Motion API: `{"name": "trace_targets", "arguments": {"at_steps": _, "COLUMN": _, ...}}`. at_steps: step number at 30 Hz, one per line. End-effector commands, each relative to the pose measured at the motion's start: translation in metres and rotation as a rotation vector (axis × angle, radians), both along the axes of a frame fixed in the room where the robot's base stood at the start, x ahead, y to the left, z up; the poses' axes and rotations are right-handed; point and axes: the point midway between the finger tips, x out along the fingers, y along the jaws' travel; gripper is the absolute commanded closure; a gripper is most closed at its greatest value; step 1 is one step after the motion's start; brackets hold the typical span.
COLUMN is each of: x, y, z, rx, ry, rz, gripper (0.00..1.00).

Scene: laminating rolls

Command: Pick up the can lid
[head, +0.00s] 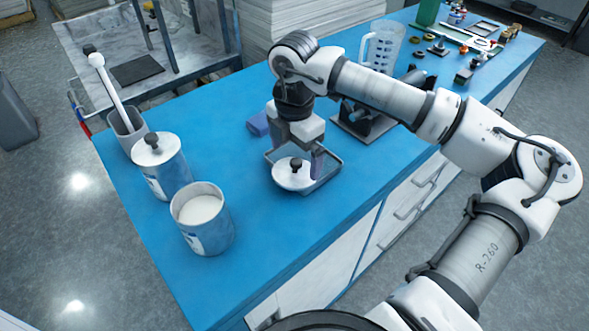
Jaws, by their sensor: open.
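A round, pale metal can lid (288,179) with a black knob lies low at the blue counter, right of the cans. My gripper (295,162) points down over it, open, with its fingers apart on either side of the knob. I cannot tell whether the fingers touch the lid. An open can (203,235) with white contents stands at the counter's left front. Another can (162,178), behind it, has a similar knobbed lid on top.
The lid seems to sit in a shallow metal tray (323,181). A grey holder (126,134) with a white-handled tool stands behind the cans. A blue block (258,125), a clear jug (382,48) and small parts lie farther back. The blue counter (270,240) is clear in front.

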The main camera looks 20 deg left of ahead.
Motion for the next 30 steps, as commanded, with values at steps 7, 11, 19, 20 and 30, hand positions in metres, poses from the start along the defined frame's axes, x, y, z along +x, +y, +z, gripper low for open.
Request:
{"name": "trace_targets", "arguments": {"at_steps": 7, "x": 0.0, "y": 0.0, "z": -0.033, "rx": 0.001, "ry": 0.004, "rz": 0.0, "gripper": 0.0}}
{"name": "trace_targets", "arguments": {"at_steps": 11, "x": 0.0, "y": 0.0, "z": -0.042, "rx": 0.001, "ry": 0.002, "rz": 0.0, "gripper": 0.0}}
{"name": "trace_targets", "arguments": {"at_steps": 19, "x": 0.0, "y": 0.0, "z": -0.043, "rx": 0.001, "ry": -0.001, "rz": 0.0, "gripper": 0.08}}
{"name": "trace_targets", "arguments": {"at_steps": 20, "x": 0.0, "y": 0.0, "z": -0.043, "rx": 0.001, "ry": -0.001, "rz": 0.0, "gripper": 0.12}}
{"name": "trace_targets", "arguments": {"at_steps": 30, "x": 0.0, "y": 0.0, "z": -0.042, "rx": 0.001, "ry": -0.001, "rz": 0.0, "gripper": 0.32}}
